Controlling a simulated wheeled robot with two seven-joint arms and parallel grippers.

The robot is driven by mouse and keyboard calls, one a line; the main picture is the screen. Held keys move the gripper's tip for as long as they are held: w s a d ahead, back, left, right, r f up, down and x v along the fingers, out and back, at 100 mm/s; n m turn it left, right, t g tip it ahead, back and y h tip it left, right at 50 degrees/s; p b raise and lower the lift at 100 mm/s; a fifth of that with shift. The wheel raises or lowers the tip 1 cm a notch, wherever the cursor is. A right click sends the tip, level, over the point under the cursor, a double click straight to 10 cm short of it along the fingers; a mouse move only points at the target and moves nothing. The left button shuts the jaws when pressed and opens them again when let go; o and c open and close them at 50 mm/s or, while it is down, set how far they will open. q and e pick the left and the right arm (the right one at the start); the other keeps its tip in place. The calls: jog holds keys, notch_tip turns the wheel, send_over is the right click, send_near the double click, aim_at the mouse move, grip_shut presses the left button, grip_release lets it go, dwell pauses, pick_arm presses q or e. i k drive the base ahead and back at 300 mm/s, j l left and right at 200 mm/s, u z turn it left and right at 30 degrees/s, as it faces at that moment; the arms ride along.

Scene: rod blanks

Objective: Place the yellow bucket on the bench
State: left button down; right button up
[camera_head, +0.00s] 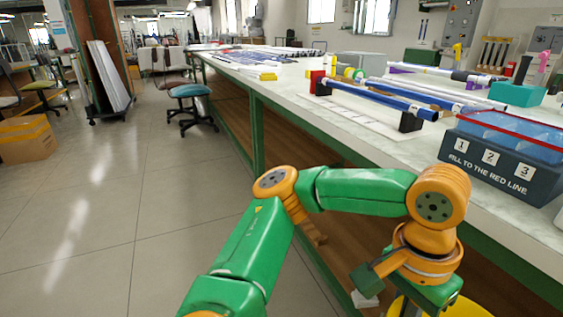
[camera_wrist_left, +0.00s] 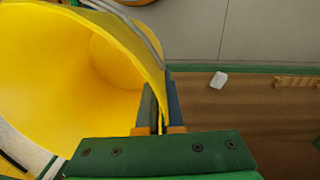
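The yellow bucket (camera_wrist_left: 60,75) fills the left of the left wrist view, its open mouth and inside wall showing. My left gripper (camera_wrist_left: 163,105) is shut on the bucket's rim, with one finger on each side of the wall. In the head view only a small part of the bucket (camera_head: 458,307) shows at the bottom right, below my left wrist and low beside the bench. The bench (camera_head: 440,142) has a pale top and a green frame. My left fingertips are hidden in the head view, and my right gripper is not in view.
Near the bench edge stand a dark sorting bin (camera_head: 500,165) marked 1, 2, 3 and a blue rod (camera_head: 380,97) on black supports. The bench top between them is partly clear. A small white block (camera_wrist_left: 218,80) lies on the brown lower shelf (camera_wrist_left: 270,105).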

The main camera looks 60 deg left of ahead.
aim_at(292, 87)
jog(key=j, duration=0.5)
jog(key=j+u, duration=0.15)
jog(key=j, duration=0.35)
jog(key=i+j, duration=0.1)
jog(key=j, duration=0.4)
jog(key=j+u, duration=0.1)
jog(key=j, duration=0.4)
jog(key=i+j, duration=0.1)
jog(key=j, duration=0.35)
jog(key=i+j+u, duration=0.15)
jog(key=j, duration=0.85)
jog(key=i+j+u, duration=0.1)
jog(key=j, duration=0.4)
